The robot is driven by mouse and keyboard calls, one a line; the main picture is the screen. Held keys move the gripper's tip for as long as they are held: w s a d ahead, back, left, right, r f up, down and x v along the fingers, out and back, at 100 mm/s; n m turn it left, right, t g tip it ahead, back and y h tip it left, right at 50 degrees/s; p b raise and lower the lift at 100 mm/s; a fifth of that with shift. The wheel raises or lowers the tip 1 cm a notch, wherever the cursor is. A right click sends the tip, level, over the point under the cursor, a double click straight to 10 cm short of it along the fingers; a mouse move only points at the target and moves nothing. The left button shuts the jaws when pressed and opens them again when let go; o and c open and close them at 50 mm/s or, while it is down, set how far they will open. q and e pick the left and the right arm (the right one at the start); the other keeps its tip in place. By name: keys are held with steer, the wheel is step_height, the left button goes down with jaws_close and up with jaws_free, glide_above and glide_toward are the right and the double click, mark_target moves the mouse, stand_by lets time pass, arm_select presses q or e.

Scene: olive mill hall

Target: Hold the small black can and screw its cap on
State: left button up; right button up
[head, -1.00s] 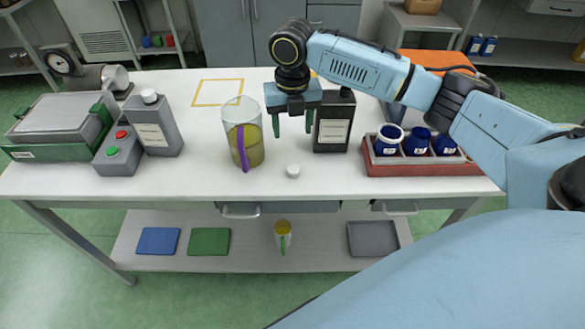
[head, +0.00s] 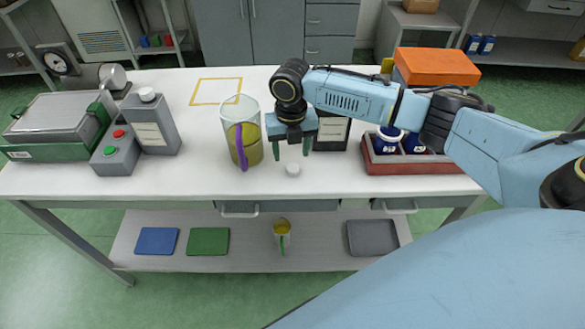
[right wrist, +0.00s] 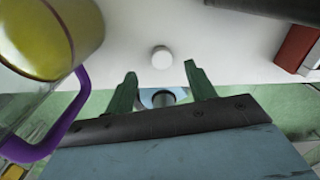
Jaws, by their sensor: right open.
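The small black can (head: 331,134) stands upright on the table behind my right gripper, with a pale label on its front; its top is hidden by my arm. It shows in part as a dark shape at the top right of the right wrist view (right wrist: 258,6). A white cap (head: 293,169) lies on the table in front of the can; in the right wrist view the cap (right wrist: 161,57) is beyond the fingertips, between their lines. My right gripper (head: 292,151) is open and empty, pointing down above and just behind the cap. My left gripper is not in view.
A jug (head: 242,140) of yellow-green liquid with a purple handle stands close left of my right gripper. A red crate (head: 422,166) with blue-and-white jars is at right. A grey can (head: 152,125) and button box (head: 118,155) are at left. The table's front edge is clear.

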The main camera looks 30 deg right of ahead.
mark_target(293, 168)
steer(key=f, duration=0.5)
steer(key=shift+s+f, duration=0.1)
steer(key=shift+s, duration=0.3)
steer(key=c, duration=1)
